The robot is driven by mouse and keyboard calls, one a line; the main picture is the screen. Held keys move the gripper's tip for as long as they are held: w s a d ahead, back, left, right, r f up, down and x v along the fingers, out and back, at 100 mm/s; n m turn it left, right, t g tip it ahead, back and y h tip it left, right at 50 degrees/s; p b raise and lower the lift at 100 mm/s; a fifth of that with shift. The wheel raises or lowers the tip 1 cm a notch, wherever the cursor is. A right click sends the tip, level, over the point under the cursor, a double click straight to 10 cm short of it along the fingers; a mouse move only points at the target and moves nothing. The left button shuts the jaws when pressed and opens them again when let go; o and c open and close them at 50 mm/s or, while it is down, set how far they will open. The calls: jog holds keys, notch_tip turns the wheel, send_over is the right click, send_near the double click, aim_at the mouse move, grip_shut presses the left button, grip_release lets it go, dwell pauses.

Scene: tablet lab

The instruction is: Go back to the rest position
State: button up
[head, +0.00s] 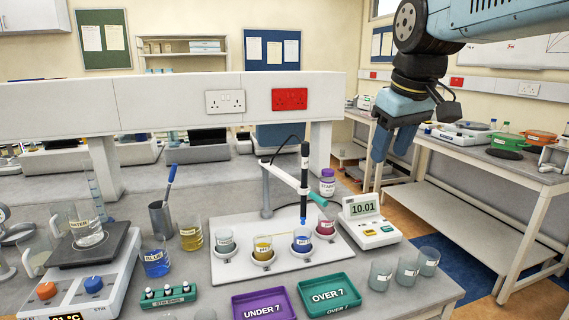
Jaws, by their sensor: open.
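My gripper (393,145) hangs from my arm at the upper right, pointing down. Its blue fingers are open and I see nothing between them. It is above and behind the meter (368,221), which reads 10.01, and apart from everything on the bench. A probe (304,180) on a stand arm points down at a beaker of dark liquid (302,239) on the white board (315,262). Whether its tip touches the liquid is too small to tell.
A green "OVER 7" tray (352,303) and a purple "UNDER 7" tray (288,308) lie at the front. Several empty beakers (407,272) stand at the right. A hotplate (115,262) is at the left. A white shelf (170,95) crosses behind. A side bench (490,165) stands at the right.

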jog(key=s+d+f+m+t, duration=0.1)
jog(key=s+d+f+m, duration=0.3)
jog(key=s+f, duration=0.5)
jog(key=shift+f+m+t+h, duration=0.3)
jog(key=shift+f+m+t, duration=0.1)
jog(key=shift+f, duration=0.2)
jog(key=shift+s, duration=0.1)
dwell(0.8)
